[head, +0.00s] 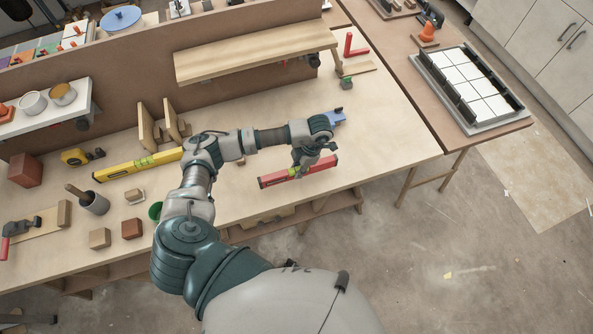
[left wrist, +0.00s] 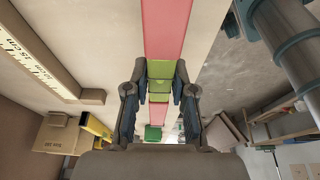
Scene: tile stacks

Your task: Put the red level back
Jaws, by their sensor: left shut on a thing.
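The red level (head: 323,165) is a long red bar near the front edge of the workbench, tilted in the head view. My left gripper (head: 300,170) is shut on its middle, by the green vial window. In the left wrist view, the red level (left wrist: 168,25) runs up the picture between the two fingers of my left gripper (left wrist: 160,84). Its green middle section shows between the fingers. Whether the level touches the bench or hangs just above it I cannot tell. My right gripper is not in view.
A yellow level (head: 137,165) lies on the bench (head: 250,205) to the left, near two upright wooden pieces (head: 150,127). A raised wooden shelf (head: 255,55) stands behind. A blue object (head: 338,117) lies just beyond my gripper. A tile tray (head: 470,85) is on the right table.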

